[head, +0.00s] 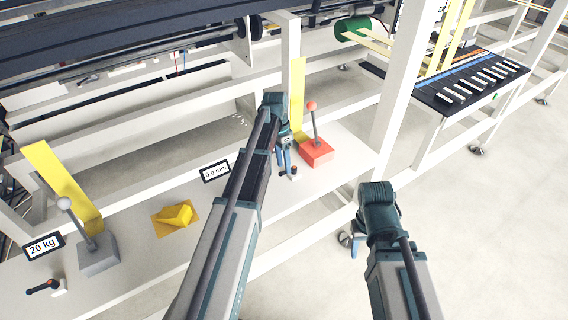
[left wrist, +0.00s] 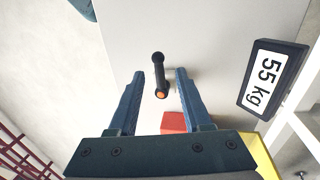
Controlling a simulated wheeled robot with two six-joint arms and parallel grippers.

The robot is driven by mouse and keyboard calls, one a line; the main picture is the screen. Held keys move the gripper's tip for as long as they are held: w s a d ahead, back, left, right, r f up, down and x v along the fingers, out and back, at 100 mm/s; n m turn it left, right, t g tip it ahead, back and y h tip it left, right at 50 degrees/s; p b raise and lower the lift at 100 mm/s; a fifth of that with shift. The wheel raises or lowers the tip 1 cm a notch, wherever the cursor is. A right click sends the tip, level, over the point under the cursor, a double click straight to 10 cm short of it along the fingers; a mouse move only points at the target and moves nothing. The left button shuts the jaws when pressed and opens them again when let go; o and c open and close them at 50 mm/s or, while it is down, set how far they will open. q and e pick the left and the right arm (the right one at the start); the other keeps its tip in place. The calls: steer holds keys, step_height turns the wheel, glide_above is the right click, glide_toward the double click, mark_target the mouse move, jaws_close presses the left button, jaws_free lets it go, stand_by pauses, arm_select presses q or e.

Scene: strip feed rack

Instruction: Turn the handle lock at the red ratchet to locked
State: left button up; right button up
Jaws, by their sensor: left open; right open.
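The red ratchet (head: 316,151) is a red block with a tilted lever and a red knob, on the white shelf. A corner of its red block shows in the left wrist view (left wrist: 173,122). The handle lock (head: 294,174) is a small black lever with an orange end, beside the ratchet. In the left wrist view the handle lock (left wrist: 159,70) lies lengthwise between my open fingers, apart from both. My left gripper (head: 284,172) is open, pointing down at it. My right gripper (head: 357,242) is open, mostly hidden by its own arm, beyond the shelf's front edge.
A "55 kg" display (left wrist: 272,77) stands near the lock. On the shelf's left are a grey ratchet (head: 97,255), another black handle lock (head: 45,287), a "20 kg" display (head: 44,246) and a yellow block (head: 176,215). A white post (head: 402,90) rises right of the red ratchet.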

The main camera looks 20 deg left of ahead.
arm_select(q)
step_height(320, 180, up, 12)
steer(key=w+a+p, duration=0.1)
steer(key=a+p, duration=0.1)
steer(key=p, duration=0.8)
steer(key=shift+w+f+p, duration=0.2)
steer(key=shift+p, duration=0.15)
steer(key=shift+d, duration=0.1)
steer(key=s+d+f+n+y+b, duration=0.1)
steer(key=s+d+f+b, duration=0.1)
steer(key=s+d, duration=0.8)
steer(key=s+d+f+n+t+y+b, duration=0.1)
steer(key=s+d+f+n+y+b, duration=0.1)
steer(key=s+d, duration=0.8)
steer(key=s+f+b, duration=0.1)
steer(key=s, duration=0.4)
steer(key=shift+d+n, duration=0.3)
steer(key=shift+d, duration=0.05)
steer(key=shift+f, duration=0.1)
